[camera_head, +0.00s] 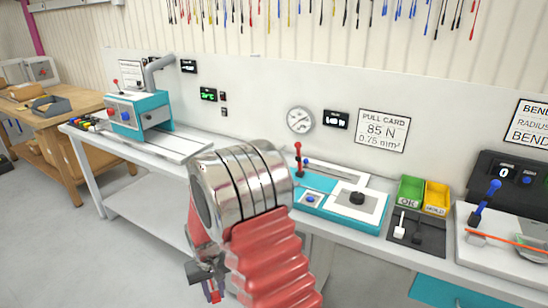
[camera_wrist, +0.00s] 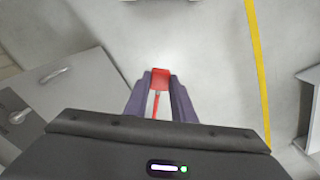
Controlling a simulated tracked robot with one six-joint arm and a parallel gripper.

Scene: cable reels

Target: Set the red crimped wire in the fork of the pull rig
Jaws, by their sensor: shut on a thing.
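My gripper (camera_wrist: 160,90) is shut on the red crimped wire (camera_wrist: 156,104), which shows between its two dark fingers in the wrist view, with a wider red piece at the fingertips. In the head view my gripper (camera_head: 210,287) hangs low in front of the bench, left of and below the pull rig. The pull rig (camera_head: 318,214) is a teal and white device with a red lever, on the bench below the pull card. Its fork is too small to make out. My arm stands in front of part of the bench.
A teal machine (camera_head: 138,111) stands at the bench's left. Right of the pull rig are a green bin (camera_head: 409,190), a yellow bin (camera_head: 436,199) and a bend device with a blue lever (camera_head: 485,203). The wrist view shows open grey floor with a yellow line (camera_wrist: 258,70).

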